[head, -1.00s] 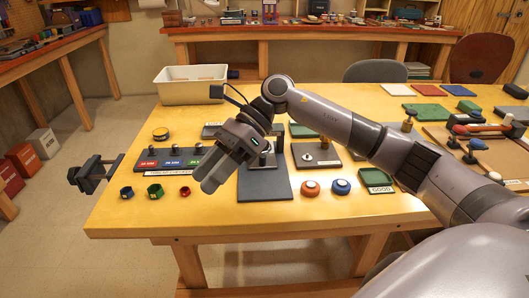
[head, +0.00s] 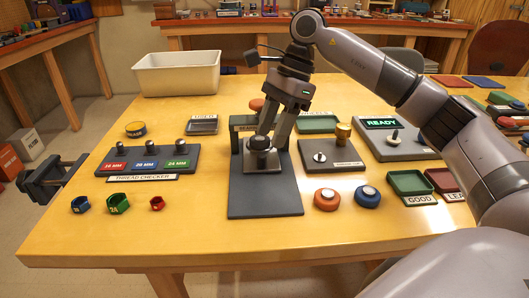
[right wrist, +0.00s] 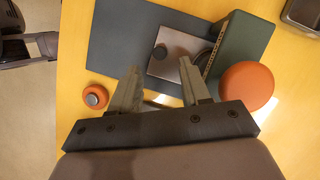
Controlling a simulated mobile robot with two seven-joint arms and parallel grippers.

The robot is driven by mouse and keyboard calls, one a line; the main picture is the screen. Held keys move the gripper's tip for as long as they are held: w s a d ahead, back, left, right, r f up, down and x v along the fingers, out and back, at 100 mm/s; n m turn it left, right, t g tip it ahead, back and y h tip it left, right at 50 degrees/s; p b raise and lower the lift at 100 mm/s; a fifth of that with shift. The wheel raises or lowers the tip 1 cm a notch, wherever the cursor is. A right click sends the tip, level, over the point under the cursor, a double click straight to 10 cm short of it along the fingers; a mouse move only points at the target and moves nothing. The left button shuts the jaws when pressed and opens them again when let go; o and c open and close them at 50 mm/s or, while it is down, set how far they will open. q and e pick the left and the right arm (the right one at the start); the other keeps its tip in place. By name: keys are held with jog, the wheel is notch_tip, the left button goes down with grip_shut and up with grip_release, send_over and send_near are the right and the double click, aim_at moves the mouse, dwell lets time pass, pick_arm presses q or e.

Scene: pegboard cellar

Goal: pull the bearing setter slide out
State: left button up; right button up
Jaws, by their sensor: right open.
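The bearing setter has a dark grey base (head: 265,200), a labelled housing at its back (head: 243,124) and a light grey slide plate (head: 264,160) with a dark round knob (head: 260,143). The slide also shows in the right wrist view (right wrist: 178,68), partly under the housing (right wrist: 243,45). My right gripper (head: 273,138) points down at the knob with its fingers apart. In the right wrist view its fingertips (right wrist: 160,68) stand to either side of the knob (right wrist: 160,53), just short of it, and hold nothing.
The thread checker (head: 150,163) stands left, with coloured nuts in front. A plate with a brass knob (head: 343,132) stands close right. An orange disc (right wrist: 246,86) is beside the housing. Front table edge is clear.

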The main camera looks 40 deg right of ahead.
aim_at(263, 155)
jog(key=x, duration=0.5)
jog(key=shift+s+a+f, duration=0.1)
jog(key=shift+f, duration=0.1)
grip_shut()
